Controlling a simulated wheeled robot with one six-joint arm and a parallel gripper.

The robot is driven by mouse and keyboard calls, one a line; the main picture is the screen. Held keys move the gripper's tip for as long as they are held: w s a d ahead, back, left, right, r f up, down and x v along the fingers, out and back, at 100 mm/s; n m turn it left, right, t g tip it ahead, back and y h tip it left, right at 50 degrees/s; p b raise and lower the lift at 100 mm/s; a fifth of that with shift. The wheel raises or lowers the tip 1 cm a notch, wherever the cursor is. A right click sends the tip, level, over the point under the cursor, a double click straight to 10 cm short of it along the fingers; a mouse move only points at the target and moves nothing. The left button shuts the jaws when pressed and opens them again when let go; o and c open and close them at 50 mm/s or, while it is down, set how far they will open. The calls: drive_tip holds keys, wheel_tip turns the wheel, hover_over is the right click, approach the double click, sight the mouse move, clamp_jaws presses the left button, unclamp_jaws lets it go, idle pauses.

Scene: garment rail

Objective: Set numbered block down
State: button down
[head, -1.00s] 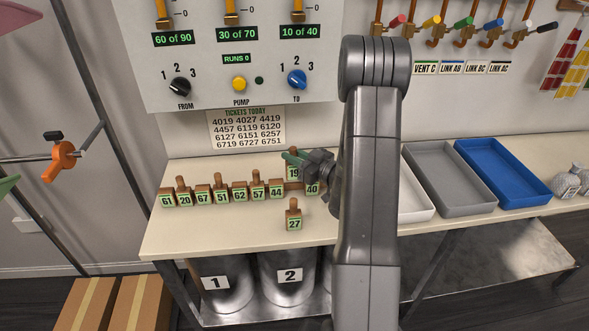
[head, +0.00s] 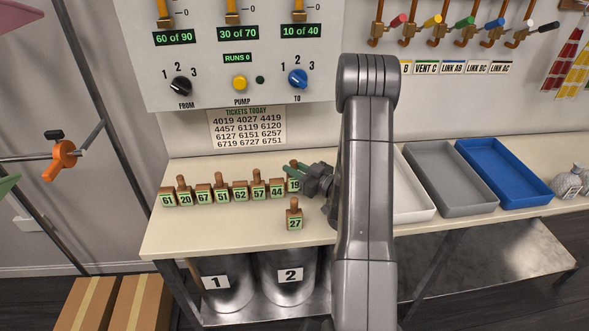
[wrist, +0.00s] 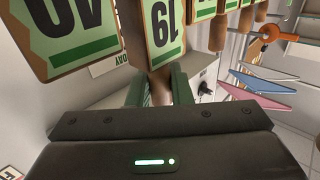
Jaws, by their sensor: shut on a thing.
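My gripper (head: 295,166) is shut on the peg of the block numbered 19 (head: 293,186), with green fingers on either side of it. Block 19 is upright at the right end of the visible row, beside block 44 (head: 277,190). It is about level with the row; I cannot tell whether its base touches the table. In the wrist view, block 19 (wrist: 163,32) is seen close up between the fingers, with block 40 (wrist: 68,32) beside it. Block 40 is hidden behind my gripper in the head view.
Blocks 61 (head: 167,200) to 44 stand in a row on the table (head: 200,232). Block 27 (head: 294,222) stands alone in front. White, grey (head: 470,180) and blue (head: 507,175) trays lie to the right. The table's front left is clear.

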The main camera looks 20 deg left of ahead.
drive_tip(key=shift+f+b, duration=0.4)
drive_tip(key=shift+b, duration=0.1)
drive_tip(key=c, duration=1.3)
unclamp_jaws()
drive_tip(key=shift+r+p, duration=0.6)
drive_tip(key=shift+p, duration=0.3)
drive_tip(key=shift+d, duration=0.25)
drive_tip(key=b+v, duration=0.2)
drive_tip(key=v, duration=0.9)
drive_tip(key=shift+s+d, duration=0.2)
drive_tip(key=shift+d, duration=0.05)
